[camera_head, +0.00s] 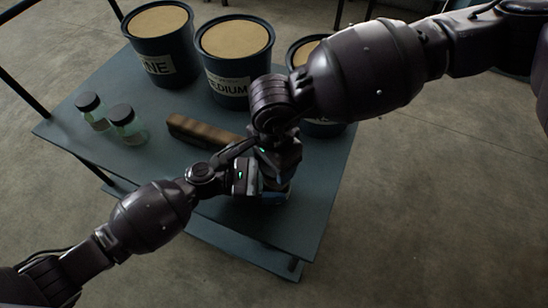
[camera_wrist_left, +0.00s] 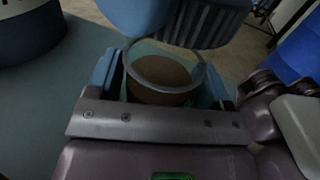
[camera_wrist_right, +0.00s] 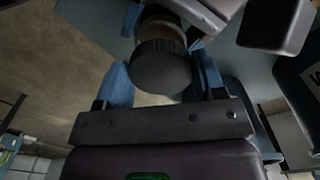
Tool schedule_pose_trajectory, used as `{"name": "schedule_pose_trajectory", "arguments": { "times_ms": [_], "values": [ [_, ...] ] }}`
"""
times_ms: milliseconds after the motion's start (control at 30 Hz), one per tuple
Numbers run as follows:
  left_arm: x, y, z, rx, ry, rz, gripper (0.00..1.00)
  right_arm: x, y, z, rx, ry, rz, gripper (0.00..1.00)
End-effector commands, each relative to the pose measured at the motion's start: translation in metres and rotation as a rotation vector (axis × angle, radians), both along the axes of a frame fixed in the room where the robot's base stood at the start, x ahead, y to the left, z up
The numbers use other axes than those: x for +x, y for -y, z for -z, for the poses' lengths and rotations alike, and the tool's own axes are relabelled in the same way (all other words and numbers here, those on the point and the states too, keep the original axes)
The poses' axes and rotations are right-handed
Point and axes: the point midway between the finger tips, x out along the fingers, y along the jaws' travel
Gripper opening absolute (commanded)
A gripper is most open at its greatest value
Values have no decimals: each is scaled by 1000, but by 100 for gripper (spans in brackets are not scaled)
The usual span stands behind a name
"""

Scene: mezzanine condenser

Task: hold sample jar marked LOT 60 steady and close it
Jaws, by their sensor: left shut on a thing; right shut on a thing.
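My left gripper (camera_wrist_left: 165,82) is shut around a clear glass jar (camera_wrist_left: 160,92) with brown contents; its round mouth is open in the left wrist view. My right gripper (camera_wrist_right: 163,80) is shut on a black ribbed lid (camera_wrist_right: 160,68). The lid (camera_wrist_left: 200,24) is apart from the rim, above and partly beyond the mouth. The jar (camera_wrist_right: 160,20) also shows past the lid in the right wrist view. In the head view both grippers meet over the cart's near right part and hide the jar and lid. The LOT 60 marking is not readable.
Two capped glass jars (camera_head: 92,113) (camera_head: 128,125) stand at the left of the dark cart top (camera_head: 85,150). A brown block (camera_head: 205,131) lies near my grippers. Labelled tubs (camera_head: 160,45) (camera_head: 235,60) (camera_head: 303,50) line the back. The cart's near left top is clear.

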Motion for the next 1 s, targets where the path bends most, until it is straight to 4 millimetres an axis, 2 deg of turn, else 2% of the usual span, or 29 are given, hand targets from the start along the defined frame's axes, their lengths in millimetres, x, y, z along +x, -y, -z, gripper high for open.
{"name": "schedule_pose_trajectory", "arguments": {
  "times_ms": [233,1000],
  "values": [
    [0,0,0,-1,0,0,31,0,0,12,0,-1,1,42],
    [0,0,0,-1,0,0,31,0,0,15,0,0,2,42]
  ]
}}
